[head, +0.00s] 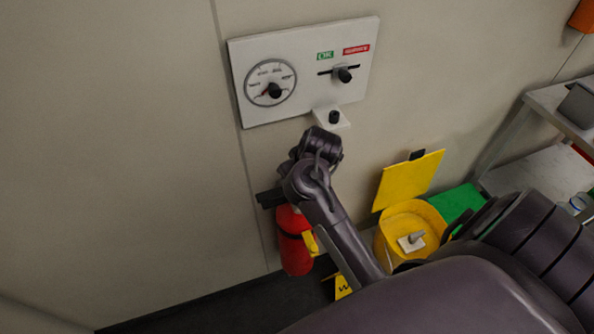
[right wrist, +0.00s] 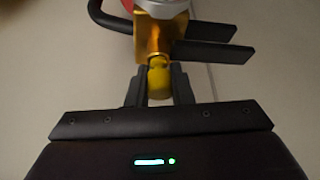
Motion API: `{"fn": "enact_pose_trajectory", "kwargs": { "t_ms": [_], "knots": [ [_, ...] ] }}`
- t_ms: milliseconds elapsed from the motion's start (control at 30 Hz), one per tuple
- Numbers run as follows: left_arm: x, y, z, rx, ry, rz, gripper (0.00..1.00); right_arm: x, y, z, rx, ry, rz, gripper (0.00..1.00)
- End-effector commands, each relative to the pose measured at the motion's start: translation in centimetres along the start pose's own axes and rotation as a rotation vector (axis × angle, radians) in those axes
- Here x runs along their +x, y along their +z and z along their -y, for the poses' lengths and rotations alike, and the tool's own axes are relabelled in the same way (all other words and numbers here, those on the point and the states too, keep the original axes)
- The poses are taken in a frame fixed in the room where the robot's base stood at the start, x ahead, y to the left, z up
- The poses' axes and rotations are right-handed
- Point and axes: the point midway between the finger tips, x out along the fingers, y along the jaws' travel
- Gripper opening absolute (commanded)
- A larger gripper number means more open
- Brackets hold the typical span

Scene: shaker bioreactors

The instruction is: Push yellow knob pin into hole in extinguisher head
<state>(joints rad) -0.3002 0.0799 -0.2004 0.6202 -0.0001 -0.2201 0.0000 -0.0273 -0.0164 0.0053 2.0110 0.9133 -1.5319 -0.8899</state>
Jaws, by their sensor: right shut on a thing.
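In the right wrist view, the yellow knob (right wrist: 159,82) of the pin sits between the two dark fingers of my right gripper (right wrist: 159,88), which is shut on it. The knob lies in line with the brass extinguisher head (right wrist: 154,38) and appears to meet it. The hole itself is hidden, and I cannot tell how deep the pin sits. Two black levers (right wrist: 205,50) stick out to the right of the head. In the head view, the red extinguisher (head: 294,247) stands by the wall, partly behind my right arm, which hides the gripper. My left gripper is not in view.
A white panel (head: 310,100) with a gauge and slider is on the wall above. An open yellow bin (head: 412,212) stands right of the extinguisher, near a green object (head: 457,202). A metal shelf (head: 545,105) is at far right. The wall area at left is clear.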

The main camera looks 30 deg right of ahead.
Motion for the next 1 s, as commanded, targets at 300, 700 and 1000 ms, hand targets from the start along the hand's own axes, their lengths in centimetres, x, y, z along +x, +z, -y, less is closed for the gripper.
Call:
{"fn": "enact_pose_trajectory", "kwargs": {
  "t_ms": [300, 700, 1000],
  "knots": [
    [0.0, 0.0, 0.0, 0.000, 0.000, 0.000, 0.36, 0.0, 0.0, 0.0, 0.001, 0.000, 0.001, 0.46],
    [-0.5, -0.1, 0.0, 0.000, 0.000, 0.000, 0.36, -1.4, -0.1, -0.2, -0.001, 0.004, -0.001, 0.46],
    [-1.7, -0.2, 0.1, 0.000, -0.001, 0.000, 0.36, -6.3, -0.1, -0.1, -0.003, 0.003, 0.000, 0.46]
  ]
}}
